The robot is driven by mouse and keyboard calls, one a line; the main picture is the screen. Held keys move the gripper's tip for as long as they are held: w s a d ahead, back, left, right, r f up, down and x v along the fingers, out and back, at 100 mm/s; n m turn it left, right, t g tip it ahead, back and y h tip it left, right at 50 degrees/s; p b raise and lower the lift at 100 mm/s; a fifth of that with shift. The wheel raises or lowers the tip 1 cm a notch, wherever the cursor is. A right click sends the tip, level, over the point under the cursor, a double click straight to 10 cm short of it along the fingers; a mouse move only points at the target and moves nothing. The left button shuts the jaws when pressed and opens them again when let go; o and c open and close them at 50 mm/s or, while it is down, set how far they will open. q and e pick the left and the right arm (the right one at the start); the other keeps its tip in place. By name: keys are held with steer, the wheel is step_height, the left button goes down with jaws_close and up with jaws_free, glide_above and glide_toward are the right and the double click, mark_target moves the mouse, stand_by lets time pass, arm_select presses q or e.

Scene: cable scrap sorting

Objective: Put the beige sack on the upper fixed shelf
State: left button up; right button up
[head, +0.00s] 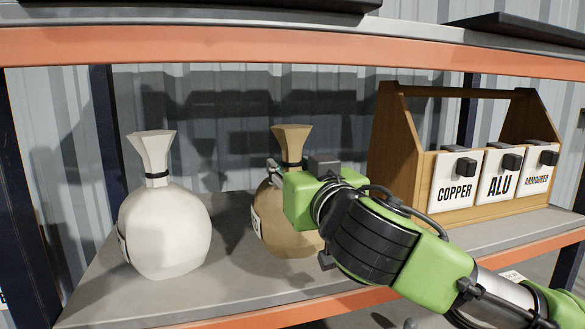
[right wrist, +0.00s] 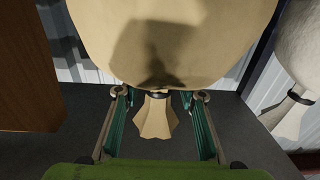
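The beige sack (head: 283,232) stands upright on a grey shelf board (head: 235,290) with an orange front edge. Its neck is tied with a dark band and flares at the top. My right gripper (head: 277,172) is at the neck and hides part of the sack's right side. In the right wrist view the picture is inverted; the sack (right wrist: 175,40) hangs from the top, and the open fingers (right wrist: 160,96) lie on either side of its neck with a gap to each. Another shelf (head: 200,45) runs above. My left gripper is not in view.
A white sack (head: 165,230) stands to the left on the same board. A wooden carrier (head: 405,160) with COPPER, ALU and ARMOURED labels stands to the right. Dark uprights (head: 107,130) and a corrugated wall are behind. Dark flat things (head: 520,30) lie on the shelf above.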

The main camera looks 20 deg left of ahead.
steer(key=shift+w+r, duration=0.1)
steer(key=shift+r, duration=0.15)
steer(key=b+v, duration=0.5)
steer(key=v, duration=0.7)
steer(key=shift+f, duration=0.1)
